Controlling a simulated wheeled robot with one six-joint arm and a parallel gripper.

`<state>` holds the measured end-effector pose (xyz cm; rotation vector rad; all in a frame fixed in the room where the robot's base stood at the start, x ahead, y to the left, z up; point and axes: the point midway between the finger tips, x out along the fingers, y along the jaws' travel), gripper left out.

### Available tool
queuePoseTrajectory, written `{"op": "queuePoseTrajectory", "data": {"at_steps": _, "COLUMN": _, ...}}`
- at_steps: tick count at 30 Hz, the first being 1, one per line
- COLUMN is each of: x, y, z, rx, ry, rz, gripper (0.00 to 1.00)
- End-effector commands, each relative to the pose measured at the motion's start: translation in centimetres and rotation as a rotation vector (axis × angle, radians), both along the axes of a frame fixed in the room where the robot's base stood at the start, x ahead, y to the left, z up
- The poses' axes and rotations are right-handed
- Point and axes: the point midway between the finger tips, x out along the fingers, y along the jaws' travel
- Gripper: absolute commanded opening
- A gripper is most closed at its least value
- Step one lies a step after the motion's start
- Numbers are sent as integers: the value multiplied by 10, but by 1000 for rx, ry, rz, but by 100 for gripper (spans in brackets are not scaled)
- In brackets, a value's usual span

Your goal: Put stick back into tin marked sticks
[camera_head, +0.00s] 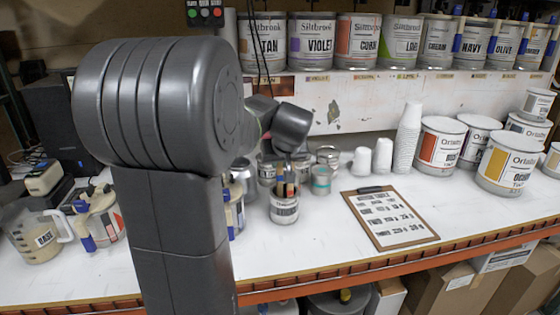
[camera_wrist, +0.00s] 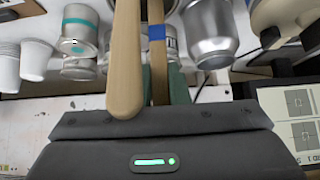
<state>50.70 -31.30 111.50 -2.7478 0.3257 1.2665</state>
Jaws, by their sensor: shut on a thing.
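My gripper (camera_head: 287,172) points down just above a small white-labelled tin (camera_head: 284,210) on the bench; the label is too blurred to read. Several upright things show at the tin's mouth, partly hidden by my gripper. In the wrist view my gripper (camera_wrist: 163,97) is shut on a flat wooden stick (camera_wrist: 158,68) with a blue band, held between the green finger pads. A thicker, round-ended wooden piece (camera_wrist: 125,65) stands beside it, nearer the camera. I cannot tell whether the held stick's lower end is inside the tin.
Small cans (camera_head: 320,180) stand close behind the tin, with white cups (camera_head: 407,140) farther right. A clipboard (camera_head: 390,217) lies to the right. A measuring jug (camera_head: 38,238) is at the left. Large paint tins (camera_head: 440,145) stand back right. The front bench strip is clear.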

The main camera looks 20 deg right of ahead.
Motion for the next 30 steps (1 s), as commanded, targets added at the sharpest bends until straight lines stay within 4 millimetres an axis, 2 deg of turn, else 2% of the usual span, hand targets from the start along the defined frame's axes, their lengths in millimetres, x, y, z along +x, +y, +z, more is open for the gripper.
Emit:
{"op": "queuePoseTrajectory", "data": {"at_steps": 3, "x": 0, "y": 0, "z": 0, "rx": 0, "ry": 0, "rz": 0, "gripper": 0}}
{"op": "queuePoseTrajectory", "data": {"at_steps": 4, "x": 0, "y": 0, "z": 0, "rx": 0, "ry": 0, "rz": 0, "gripper": 21}}
{"op": "queuePoseTrajectory", "data": {"at_steps": 7, "x": 0, "y": 0, "z": 0, "rx": 0, "ry": 0, "rz": 0, "gripper": 41}}
{"op": "queuePoseTrajectory", "data": {"at_steps": 16, "x": -1, "y": 0, "z": 1, "rx": 0, "ry": 0, "rz": 0, "gripper": 41}}
{"op": "queuePoseTrajectory", "data": {"at_steps": 20, "x": -6, "y": 1, "z": 8, "rx": -1, "ry": -2, "rz": -1, "gripper": 41}}
{"op": "queuePoseTrajectory", "data": {"at_steps": 23, "x": -16, "y": 3, "z": 20, "rx": -3, "ry": -5, "rz": -1, "gripper": 41}}
{"op": "queuePoseTrajectory", "data": {"at_steps": 30, "x": -50, "y": 12, "z": 62, "rx": -4, "ry": -5, "rz": -2, "gripper": 41}}
